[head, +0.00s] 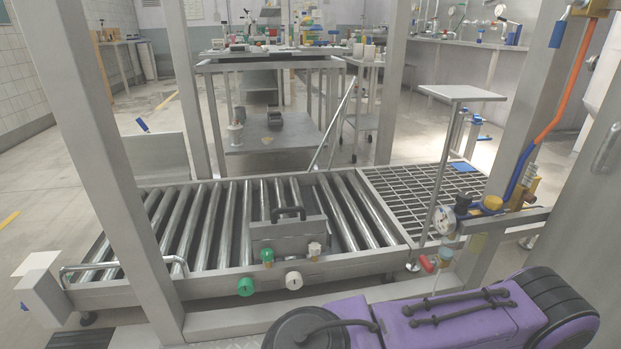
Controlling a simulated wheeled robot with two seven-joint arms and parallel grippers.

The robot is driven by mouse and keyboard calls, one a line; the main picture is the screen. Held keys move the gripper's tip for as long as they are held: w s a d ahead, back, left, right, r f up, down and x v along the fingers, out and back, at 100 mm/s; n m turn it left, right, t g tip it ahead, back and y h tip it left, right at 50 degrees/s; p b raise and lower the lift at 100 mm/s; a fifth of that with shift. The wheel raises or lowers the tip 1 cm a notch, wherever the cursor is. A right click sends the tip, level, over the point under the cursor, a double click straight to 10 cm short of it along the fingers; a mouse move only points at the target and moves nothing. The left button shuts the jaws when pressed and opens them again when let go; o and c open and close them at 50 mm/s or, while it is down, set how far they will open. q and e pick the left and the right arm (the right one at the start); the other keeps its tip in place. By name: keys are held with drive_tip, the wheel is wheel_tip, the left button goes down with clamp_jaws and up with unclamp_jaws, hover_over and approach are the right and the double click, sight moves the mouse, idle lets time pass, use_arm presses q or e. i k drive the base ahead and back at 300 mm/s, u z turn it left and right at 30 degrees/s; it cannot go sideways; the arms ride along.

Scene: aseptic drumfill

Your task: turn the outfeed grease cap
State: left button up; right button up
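Several small caps sit at the front of the roller conveyor (215,287). On the front rail are a green cap (246,287) and, to its right, a white cap (294,280). Just above them, by a grey box with a black handle (289,214), are a smaller green cap (267,256) and a pale cap on a brass fitting (314,250). I cannot tell which of these is the outfeed grease cap. Neither gripper shows in the head view, and nothing is seen touching the caps.
Steel frame posts (100,150) stand in front of and behind the conveyor. A grating (425,195) adjoins it on the right.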

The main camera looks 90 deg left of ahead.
sight(313, 248)
drive_tip(key=k, duration=0.4)
drive_tip(key=u, duration=0.85)
